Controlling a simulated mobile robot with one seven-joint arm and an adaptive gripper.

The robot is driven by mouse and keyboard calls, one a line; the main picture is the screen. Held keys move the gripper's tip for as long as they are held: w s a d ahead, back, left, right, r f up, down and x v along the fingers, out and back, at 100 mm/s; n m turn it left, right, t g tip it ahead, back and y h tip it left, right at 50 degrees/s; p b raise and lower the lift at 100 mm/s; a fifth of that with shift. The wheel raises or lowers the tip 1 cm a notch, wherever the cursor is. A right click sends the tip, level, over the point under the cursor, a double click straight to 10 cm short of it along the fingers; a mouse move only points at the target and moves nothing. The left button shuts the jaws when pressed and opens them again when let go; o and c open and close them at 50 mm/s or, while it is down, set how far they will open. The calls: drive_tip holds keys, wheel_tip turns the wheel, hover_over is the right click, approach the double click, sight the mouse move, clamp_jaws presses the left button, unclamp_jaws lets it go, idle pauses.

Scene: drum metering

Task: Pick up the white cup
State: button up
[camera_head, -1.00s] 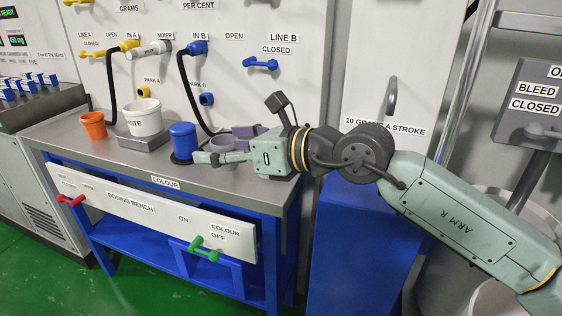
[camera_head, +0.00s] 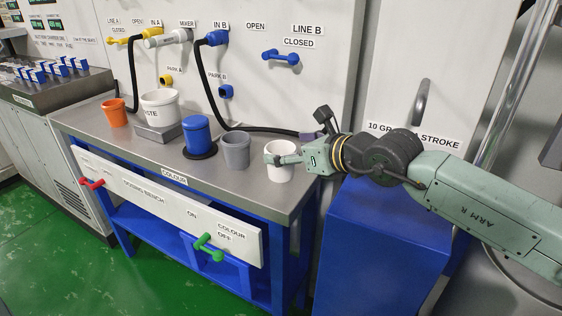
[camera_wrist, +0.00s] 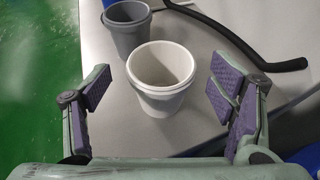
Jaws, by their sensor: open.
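The white cup (camera_head: 281,174) stands upright and empty on the right end of the steel bench. In the wrist view the white cup (camera_wrist: 161,80) sits between the open fingers of my gripper (camera_wrist: 158,92), a little beyond the pads, with a gap on each side. In the head view my gripper (camera_head: 291,159) is at the cup, and one finger hides part of its rim.
A grey cup (camera_head: 236,151) stands just left of the white cup. A blue container (camera_head: 197,136), a white tub (camera_head: 160,108) and an orange cup (camera_head: 114,113) stand farther left. A black hose (camera_wrist: 240,40) lies on the bench behind. The bench (camera_head: 261,191) ends just right of the cup.

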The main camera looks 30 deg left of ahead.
sight(273, 149)
drive_tip(key=x, duration=0.3)
drive_tip(key=shift+w+a+f, duration=0.2)
drive_tip(key=shift+a, duration=0.05)
drive_tip(key=c, duration=1.3)
drive_tip(key=shift+o, duration=0.2)
drive_tip(key=shift+r, duration=0.1)
